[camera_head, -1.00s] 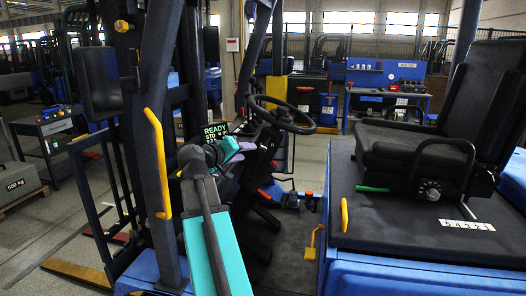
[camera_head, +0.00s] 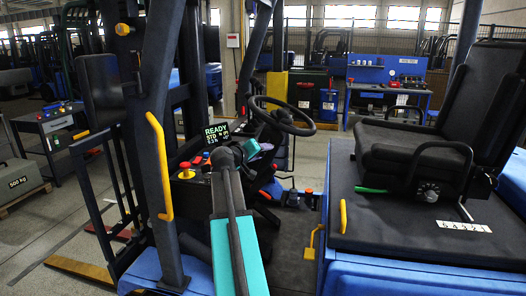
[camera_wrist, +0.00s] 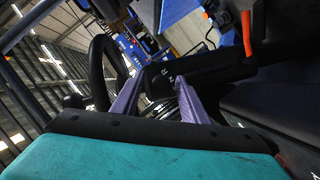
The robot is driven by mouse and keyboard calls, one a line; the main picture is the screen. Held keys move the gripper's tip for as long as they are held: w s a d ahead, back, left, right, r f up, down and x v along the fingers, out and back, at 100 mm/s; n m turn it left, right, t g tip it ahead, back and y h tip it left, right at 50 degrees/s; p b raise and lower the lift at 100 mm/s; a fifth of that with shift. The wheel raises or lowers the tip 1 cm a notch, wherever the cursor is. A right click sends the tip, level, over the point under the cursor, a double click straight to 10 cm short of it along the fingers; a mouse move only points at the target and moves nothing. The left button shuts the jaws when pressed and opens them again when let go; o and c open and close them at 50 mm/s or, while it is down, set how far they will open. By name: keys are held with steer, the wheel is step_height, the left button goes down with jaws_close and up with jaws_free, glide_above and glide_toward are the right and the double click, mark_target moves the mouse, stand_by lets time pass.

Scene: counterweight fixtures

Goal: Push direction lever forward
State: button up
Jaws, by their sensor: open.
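My gripper (camera_wrist: 161,76) is open, with its two purple fingers apart. A dark housing with small pale letters (camera_wrist: 168,76) lies at and just beyond the fingertips in the wrist view; I take it for the direction lever's housing, but cannot make out the lever itself. A ribbed dark part (camera_wrist: 160,110) shows between the fingers. I cannot tell whether the fingers touch anything. In the head view, my gripper (camera_head: 267,148) is at the steering column, below the steering wheel (camera_head: 283,127). My teal and dark arm hides much of the column there.
The steering wheel rim (camera_wrist: 97,75) is close to the left finger. A lit display (camera_head: 216,134) and a red button (camera_head: 185,165) are left of the column. A yellow grab handle (camera_head: 160,165) stands farther left. The black seat (camera_head: 410,145) is to the right.

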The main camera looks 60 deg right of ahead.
steer(key=shift+d+f, duration=0.1)
steer(key=shift+d, duration=0.15)
steer(key=shift+c, duration=0.4)
jaws_close()
